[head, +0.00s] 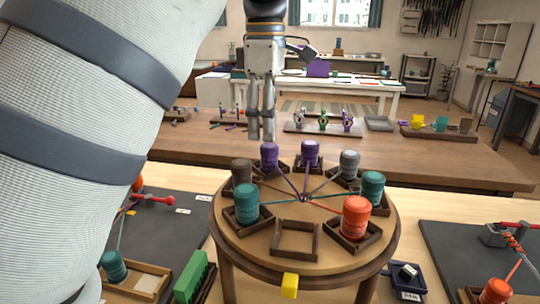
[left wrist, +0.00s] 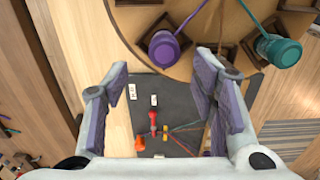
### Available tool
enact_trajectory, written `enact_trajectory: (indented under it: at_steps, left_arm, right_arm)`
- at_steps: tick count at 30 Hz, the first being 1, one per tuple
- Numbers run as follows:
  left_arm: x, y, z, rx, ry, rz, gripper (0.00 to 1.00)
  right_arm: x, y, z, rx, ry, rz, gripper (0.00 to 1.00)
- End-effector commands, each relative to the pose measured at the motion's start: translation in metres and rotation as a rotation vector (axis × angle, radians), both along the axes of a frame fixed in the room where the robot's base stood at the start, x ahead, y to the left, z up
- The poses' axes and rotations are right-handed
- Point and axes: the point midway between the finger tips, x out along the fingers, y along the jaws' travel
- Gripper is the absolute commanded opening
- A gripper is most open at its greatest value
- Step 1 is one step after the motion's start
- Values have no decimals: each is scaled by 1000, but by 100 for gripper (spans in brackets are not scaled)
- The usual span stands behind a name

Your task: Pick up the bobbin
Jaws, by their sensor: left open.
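Several bobbins stand in square holders around a round wooden braiding disk (head: 234,236): a left purple bobbin (head: 269,157), another purple one (head: 310,152), a grey one (head: 349,164), a dark brown one (head: 242,172), two teal ones and an orange-red one (head: 355,217). Their cords meet at the centre. My right gripper is not seen.
One front holder (head: 296,240) on the disk is empty. Dark mats with cords and bobbins lie left and right (head: 460,258). A yellow block (head: 290,286) sits at the disk's front edge. A brown table (head: 430,165) with small items stands behind. My pale arm covers the left side.

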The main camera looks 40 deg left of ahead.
Motion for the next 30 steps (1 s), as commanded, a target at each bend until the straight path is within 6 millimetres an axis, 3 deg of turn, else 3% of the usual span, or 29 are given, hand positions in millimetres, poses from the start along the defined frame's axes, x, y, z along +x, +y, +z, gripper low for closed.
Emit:
enact_trajectory:
  at_steps: [9, 16, 17, 21, 24, 30]
  left_arm:
    - [-4, -9, -49, 1, -3, -2, 52]
    - [-3, -9, -56, 2, -1, -3, 52]
    - [-3, -9, -56, 1, 0, -3, 50]
    - [-3, -9, -55, 1, 0, -3, 18]
    - [-3, -9, -55, 1, 0, -3, 0]
    - [-3, -9, -55, 1, 0, -3, 0]
  right_arm:
    - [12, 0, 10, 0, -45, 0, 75]
    - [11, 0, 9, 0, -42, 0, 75]
    - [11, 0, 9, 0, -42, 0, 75]
    - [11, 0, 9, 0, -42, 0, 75]
    - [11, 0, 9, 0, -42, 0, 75]
    - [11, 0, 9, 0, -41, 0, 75]
